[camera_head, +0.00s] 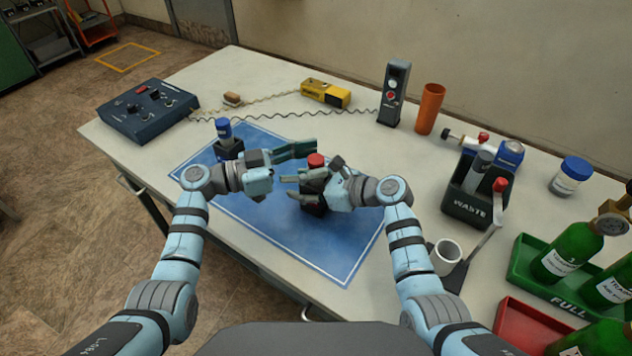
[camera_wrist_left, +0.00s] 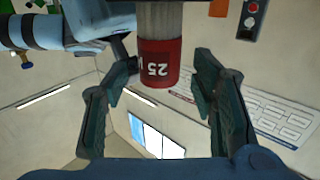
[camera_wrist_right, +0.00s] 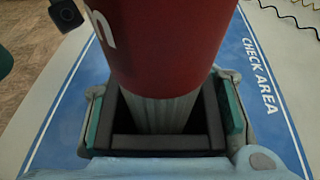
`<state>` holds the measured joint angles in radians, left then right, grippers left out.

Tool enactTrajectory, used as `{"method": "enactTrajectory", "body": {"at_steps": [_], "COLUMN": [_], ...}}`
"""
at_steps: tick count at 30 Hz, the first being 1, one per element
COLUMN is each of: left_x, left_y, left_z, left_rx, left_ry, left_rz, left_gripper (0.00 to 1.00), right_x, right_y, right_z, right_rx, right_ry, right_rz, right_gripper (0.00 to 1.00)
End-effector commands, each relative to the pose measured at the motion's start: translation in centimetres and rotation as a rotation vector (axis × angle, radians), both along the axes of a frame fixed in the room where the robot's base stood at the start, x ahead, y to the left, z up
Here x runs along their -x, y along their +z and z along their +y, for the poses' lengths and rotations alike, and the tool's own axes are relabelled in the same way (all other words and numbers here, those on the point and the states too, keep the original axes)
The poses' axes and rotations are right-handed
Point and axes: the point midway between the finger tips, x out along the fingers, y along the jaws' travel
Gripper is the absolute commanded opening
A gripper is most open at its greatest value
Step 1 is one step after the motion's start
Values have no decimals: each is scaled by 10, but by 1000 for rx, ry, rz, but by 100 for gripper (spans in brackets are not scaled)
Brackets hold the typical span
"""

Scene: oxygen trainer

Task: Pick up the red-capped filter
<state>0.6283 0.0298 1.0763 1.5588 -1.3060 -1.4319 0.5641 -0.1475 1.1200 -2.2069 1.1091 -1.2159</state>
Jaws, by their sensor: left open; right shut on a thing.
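The red-capped filter (camera_head: 316,160) stands upright on the blue mat, its grey ribbed body set in a black square holder (camera_head: 315,208). My right gripper (camera_head: 306,187) is shut on that holder, low around the filter. In the right wrist view, the red cap (camera_wrist_right: 168,40) looms close above the holder (camera_wrist_right: 160,143), with a finger on each side. My left gripper (camera_head: 303,160) is open at cap height. In the left wrist view, the cap (camera_wrist_left: 160,62), marked 25, is between the spread fingers with gaps on both sides.
A blue-capped filter (camera_head: 223,128) stands in another black holder behind my left gripper. The WASTE bin (camera_head: 470,205), white mug (camera_head: 446,252) and green bottles (camera_head: 560,258) are at right. The blue mat's front (camera_head: 320,250) is clear.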

Motion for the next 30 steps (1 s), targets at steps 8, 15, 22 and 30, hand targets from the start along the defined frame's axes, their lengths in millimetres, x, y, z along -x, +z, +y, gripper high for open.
{"method": "enactTrajectory", "body": {"at_steps": [8, 15, 22, 30], "left_x": [0, 0, 0, 0], "left_y": [0, 0, 2, 58], "left_z": [1, 1, 1, 0], "left_rx": [-1, 0, 0, -1], "left_ry": [1, 2, 0, -1], "left_rz": [0, -1, -2, -8], "left_gripper": [17, 0, 0, 0], "right_x": [0, 0, 0, 0], "right_y": [0, 0, -1, -1], "right_z": [0, 0, 0, 0], "right_rx": [0, 1, 1, 1], "right_ry": [1, 1, 1, 0], "right_rz": [0, 0, 1, 0], "right_gripper": [17, 17, 17, 17]}}
